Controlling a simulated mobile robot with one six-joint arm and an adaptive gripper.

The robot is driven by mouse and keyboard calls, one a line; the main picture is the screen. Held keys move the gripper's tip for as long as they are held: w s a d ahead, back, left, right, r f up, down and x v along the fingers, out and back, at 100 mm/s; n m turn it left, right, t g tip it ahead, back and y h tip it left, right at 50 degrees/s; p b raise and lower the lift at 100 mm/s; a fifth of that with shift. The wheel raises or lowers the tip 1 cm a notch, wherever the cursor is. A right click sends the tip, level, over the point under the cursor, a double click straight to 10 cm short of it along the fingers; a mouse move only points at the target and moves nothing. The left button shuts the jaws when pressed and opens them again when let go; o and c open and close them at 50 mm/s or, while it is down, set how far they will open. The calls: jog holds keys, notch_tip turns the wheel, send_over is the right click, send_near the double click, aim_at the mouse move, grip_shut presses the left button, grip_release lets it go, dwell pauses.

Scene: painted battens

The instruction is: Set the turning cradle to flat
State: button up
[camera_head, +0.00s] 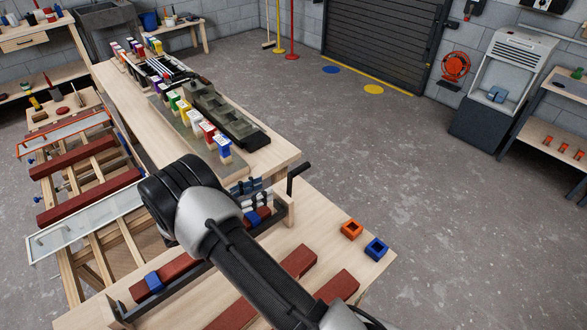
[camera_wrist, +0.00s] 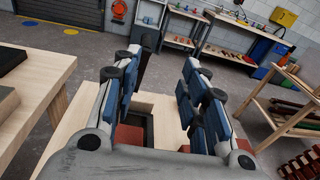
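The turning cradle (camera_head: 117,309) is a dark frame across the near bench, partly hidden behind my arm. A dark red batten (camera_head: 180,268) lies in it, with a blue collar (camera_head: 153,283) near its left end and blue showing near its right end. A black handle (camera_head: 299,176) stands up at the cradle's right end. My gripper (camera_head: 252,193) is just left of the handle, above the batten's right end. In the wrist view my gripper (camera_wrist: 163,98) is open, its blue-padded fingers apart. The handle (camera_wrist: 147,48) shows beyond the left finger. I cannot tell whether they touch.
An orange block (camera_head: 351,229) and a blue block (camera_head: 376,249) sit on the near bench's right. More red battens (camera_head: 300,261) lie in front of the cradle. A second bench (camera_head: 280,153) behind holds trays and coloured blocks. A batten rack stands left; floor at right is clear.

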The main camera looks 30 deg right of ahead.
aim_at(298, 170)
jog(key=f, duration=0.1)
jog(key=f+n+t, duration=0.1)
jog(key=w+f+n, duration=0.1)
jog(key=shift+a+f+h, duration=0.1)
jog(key=shift+a+h, duration=0.3)
jog(key=d, duration=0.5)
jog(key=w+d+b, duration=0.1)
jog(key=d, duration=0.5)
jog(key=w+d, duration=0.1)
jog(key=d, duration=0.5)
jog(key=shift+w, duration=0.15)
jog(key=shift+c, duration=0.5)
grip_shut()
